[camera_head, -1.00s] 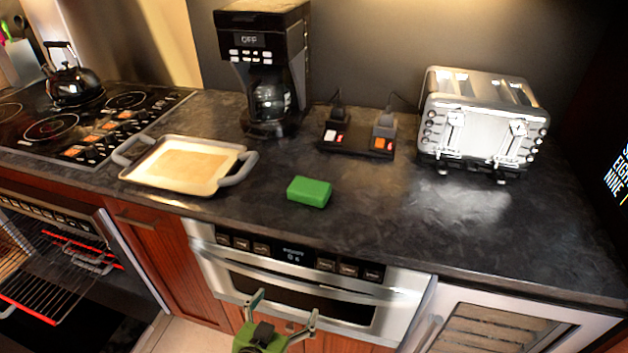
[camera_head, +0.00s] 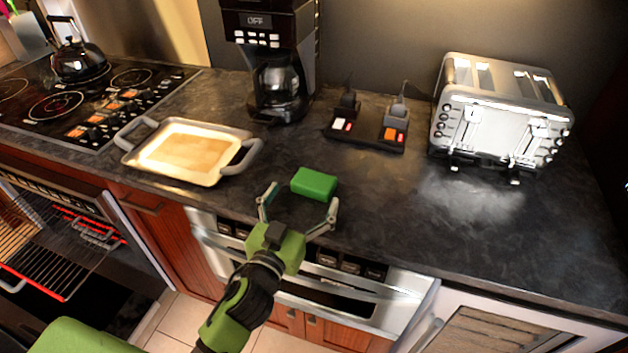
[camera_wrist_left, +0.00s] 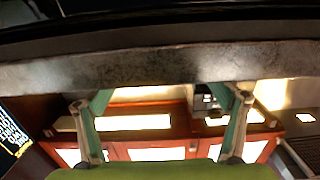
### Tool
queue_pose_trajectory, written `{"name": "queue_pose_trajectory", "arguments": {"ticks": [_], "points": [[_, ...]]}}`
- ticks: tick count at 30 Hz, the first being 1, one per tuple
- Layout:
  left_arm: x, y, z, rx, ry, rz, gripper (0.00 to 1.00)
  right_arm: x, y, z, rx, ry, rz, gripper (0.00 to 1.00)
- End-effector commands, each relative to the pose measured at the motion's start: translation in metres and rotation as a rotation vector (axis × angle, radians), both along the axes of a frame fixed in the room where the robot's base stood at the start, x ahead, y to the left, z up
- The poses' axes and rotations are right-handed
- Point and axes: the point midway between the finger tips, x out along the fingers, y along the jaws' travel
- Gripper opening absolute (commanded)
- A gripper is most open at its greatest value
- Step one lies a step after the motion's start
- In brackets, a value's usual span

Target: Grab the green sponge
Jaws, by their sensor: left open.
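The green sponge (camera_head: 315,183) is a small block lying on the dark countertop near its front edge, in front of the power strip in the head view. My left gripper (camera_head: 301,200) is open and empty. Its two fingers point toward the sponge, one to each side in the picture, with the sponge just beyond them. I cannot tell whether they touch the counter. The left wrist view shows the same open gripper (camera_wrist_left: 163,97) with a stone-like edge across the view; I cannot make out the sponge there. My right gripper is not in view.
A coffee maker (camera_head: 278,70), a power strip (camera_head: 366,132) and a silver toaster (camera_head: 500,115) stand behind. A microwave drawer (camera_head: 350,290) sits below the counter edge. The counter right of the sponge is clear.

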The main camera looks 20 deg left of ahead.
Motion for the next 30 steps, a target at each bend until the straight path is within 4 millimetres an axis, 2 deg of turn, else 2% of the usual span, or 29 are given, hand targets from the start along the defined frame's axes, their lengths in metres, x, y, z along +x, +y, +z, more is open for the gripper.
{"name": "queue_pose_trajectory", "arguments": {"ticks": [8,13,18,26,27,30], "points": [[0.018,-0.002,0.002,0.002,0.0,0.0,0.88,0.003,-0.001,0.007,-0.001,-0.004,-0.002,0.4],[0.043,-0.006,0.006,0.003,-0.001,0.001,0.88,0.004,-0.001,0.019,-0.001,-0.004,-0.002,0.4],[0.059,-0.007,0.002,0.001,0.0,0.0,0.88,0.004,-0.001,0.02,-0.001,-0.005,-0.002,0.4],[0.062,-0.007,0.0,0.0,0.001,0.0,0.88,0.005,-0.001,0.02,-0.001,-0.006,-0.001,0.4],[0.062,-0.007,0.0,0.0,0.001,0.0,0.83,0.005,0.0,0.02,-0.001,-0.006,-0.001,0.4],[0.062,-0.007,0.0,0.0,0.001,0.0,0.57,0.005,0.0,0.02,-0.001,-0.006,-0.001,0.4]]}}
